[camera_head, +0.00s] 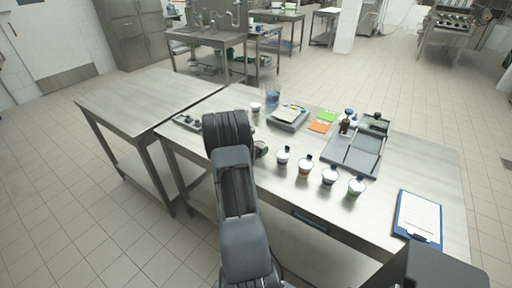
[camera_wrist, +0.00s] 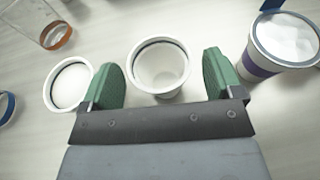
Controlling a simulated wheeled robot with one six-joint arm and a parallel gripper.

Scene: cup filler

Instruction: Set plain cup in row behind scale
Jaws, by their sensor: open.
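In the wrist view a plain white cup (camera_wrist: 158,84), open at the top with a pale inside, stands upright between the two green fingers of my gripper (camera_wrist: 162,72). The gripper is open, with a small gap on each side of the cup. A second white cup (camera_wrist: 68,84) stands just outside the left finger. In the head view my arm hides the plain cup, and only part of my gripper (camera_head: 261,148) shows beside the arm. The grey scale (camera_head: 288,117) sits farther back on the table, right of my arm.
Several cups with coloured bands (camera_head: 305,166) stand along the front of the table; a purple-banded one (camera_wrist: 268,68) is close to my right finger. A clear cup with an orange band (camera_wrist: 44,22) stands upper left. A tray (camera_head: 352,153) and clipboard (camera_head: 418,217) lie to the right.

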